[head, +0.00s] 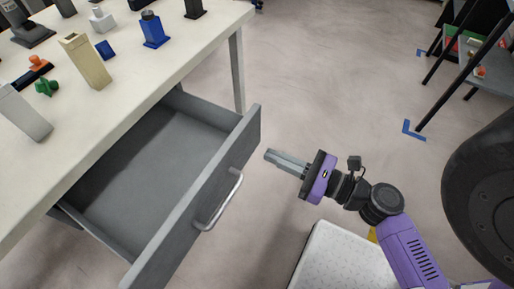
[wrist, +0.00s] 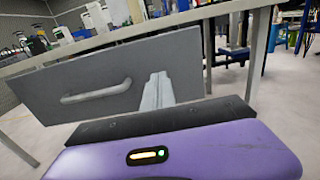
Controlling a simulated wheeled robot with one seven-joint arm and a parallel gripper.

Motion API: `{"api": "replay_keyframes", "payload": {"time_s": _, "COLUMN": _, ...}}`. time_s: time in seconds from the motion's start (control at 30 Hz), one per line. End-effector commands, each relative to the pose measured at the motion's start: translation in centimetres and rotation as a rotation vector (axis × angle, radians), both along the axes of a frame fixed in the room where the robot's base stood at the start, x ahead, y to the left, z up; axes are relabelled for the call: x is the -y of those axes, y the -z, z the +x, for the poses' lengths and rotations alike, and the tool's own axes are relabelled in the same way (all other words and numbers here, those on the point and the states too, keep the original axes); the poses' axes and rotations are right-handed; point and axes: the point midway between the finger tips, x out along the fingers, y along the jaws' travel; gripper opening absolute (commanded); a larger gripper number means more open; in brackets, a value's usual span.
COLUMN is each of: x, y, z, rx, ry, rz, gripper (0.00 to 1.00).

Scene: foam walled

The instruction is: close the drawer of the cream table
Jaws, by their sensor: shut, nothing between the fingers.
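The cream table (head: 128,88) stands at the left in the head view. Its grey drawer (head: 152,165) is pulled well out and its inside looks empty. The drawer's front carries a silver bar handle (head: 219,199). My gripper (head: 268,156) is shut and empty, to the right of the drawer front, and its fingers point toward the front's far end. In the wrist view the drawer front (wrist: 130,62) faces me, with the handle (wrist: 96,91) left of my shut fingers (wrist: 158,80). I cannot tell whether the fingertips touch the front; in the head view a small gap shows.
On the table top are a tan block (head: 86,61), a blue bottle-like item (head: 154,31), a green knob (head: 46,87) and several other items. A white speckled box top (head: 342,262) is below my arm. A black-legged shelf (head: 482,72) stands at the right. Floor between is clear.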

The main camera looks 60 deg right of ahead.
Motion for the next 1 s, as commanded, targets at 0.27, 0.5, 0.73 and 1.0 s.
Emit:
{"api": "replay_keyframes", "payload": {"time_s": 0.27, "x": 0.0, "y": -0.1, "z": 4.2, "rx": 0.003, "ry": -0.001, "rz": -0.002, "gripper": 0.0}}
{"api": "replay_keyframes", "payload": {"time_s": 0.5, "x": 0.0, "y": -0.1, "z": 5.3, "rx": 0.001, "ry": 0.001, "rz": -0.001, "gripper": 0.0}}
{"api": "replay_keyframes", "payload": {"time_s": 0.73, "x": 0.0, "y": -0.1, "z": 5.3, "rx": 0.001, "ry": 0.001, "rz": -0.001, "gripper": 0.0}}
{"api": "replay_keyframes", "payload": {"time_s": 1.0, "x": 0.0, "y": -0.4, "z": 6.6, "rx": 0.002, "ry": -0.001, "rz": 0.0, "gripper": 0.0}}
